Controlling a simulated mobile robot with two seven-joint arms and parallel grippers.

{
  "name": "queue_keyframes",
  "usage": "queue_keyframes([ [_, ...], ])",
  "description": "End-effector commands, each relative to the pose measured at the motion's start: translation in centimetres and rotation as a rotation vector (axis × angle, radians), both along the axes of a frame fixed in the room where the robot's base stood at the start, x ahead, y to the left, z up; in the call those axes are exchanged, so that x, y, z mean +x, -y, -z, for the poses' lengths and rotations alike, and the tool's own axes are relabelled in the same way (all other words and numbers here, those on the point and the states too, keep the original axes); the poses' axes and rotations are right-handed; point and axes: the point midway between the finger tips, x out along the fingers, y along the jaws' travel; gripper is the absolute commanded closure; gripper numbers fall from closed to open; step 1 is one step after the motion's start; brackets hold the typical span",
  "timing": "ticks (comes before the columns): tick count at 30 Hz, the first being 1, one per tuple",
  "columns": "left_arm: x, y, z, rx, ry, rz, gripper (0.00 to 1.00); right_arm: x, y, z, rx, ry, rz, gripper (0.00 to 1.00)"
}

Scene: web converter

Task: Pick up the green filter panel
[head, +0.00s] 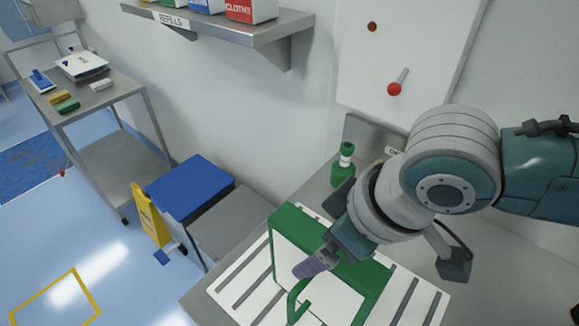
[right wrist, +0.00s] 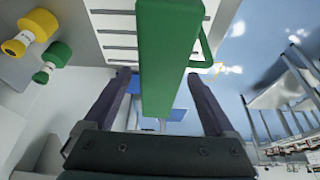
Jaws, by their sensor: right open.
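The green filter panel (head: 288,222), a green frame with a white face and a green loop handle, stands on a white slotted rack (head: 232,277) on the grey bench in the head view. My right gripper (head: 316,262) is at the panel's top edge, pointing down at it. In the right wrist view the green edge of the panel (right wrist: 168,50) runs between the two open fingers of my right gripper (right wrist: 158,88). Gaps show on both sides, so the fingers look apart from it. My arm hides part of the panel in the head view. My left gripper is in neither view.
A green bottle (head: 343,165) stands behind the panel near the wall. A yellow-topped bottle (right wrist: 37,25) shows beside it in the right wrist view. A shelf (head: 270,35) juts from the wall above. A blue-lidded bin (head: 190,185) and a steel cart (head: 100,95) stand left.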

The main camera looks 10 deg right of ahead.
Motion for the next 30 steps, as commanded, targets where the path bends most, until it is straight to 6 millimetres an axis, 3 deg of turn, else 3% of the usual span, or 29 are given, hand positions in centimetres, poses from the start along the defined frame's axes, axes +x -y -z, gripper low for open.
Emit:
queue_keyframes([
  [19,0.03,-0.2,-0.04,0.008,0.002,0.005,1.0,-0.01,-0.02,0.4,0.001,-0.001,0.001,0.1],
  [30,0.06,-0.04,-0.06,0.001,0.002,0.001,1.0,0.0,0.01,0.37,0.0,0.0,0.0,0.52],
])
